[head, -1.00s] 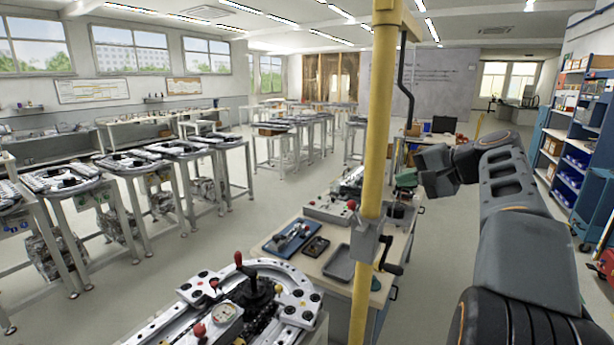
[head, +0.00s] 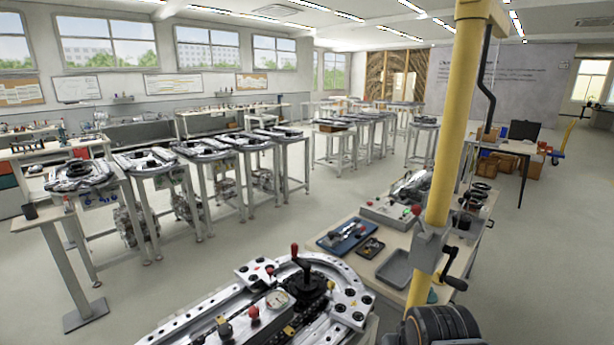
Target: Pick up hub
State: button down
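I cannot tell for sure which thing is the hub. Dark round parts (head: 478,192) lie at the far right end of the workbench behind the yellow post; they are too small to identify. In front of me is a silver curved track fixture (head: 210,325) with a black lever mechanism (head: 312,285) topped by a red knob, a dial gauge and another red knob. My gripper is not in view; only a dark ribbed part of my arm shows at the bottom right.
A yellow post (head: 455,120) with a crank stands close at the right. Behind it, a workbench (head: 375,268) holds a blue tray (head: 346,236), a grey tray (head: 395,268) and a control box. Several track tables (head: 208,147) stand left and behind. Grey floor (head: 540,260) is clear at right.

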aim_at(466, 221)
jog(key=k, duration=0.5)
jog(key=z, duration=1.5)
jog(key=i, duration=4.7)
jog(key=u, duration=5.05)
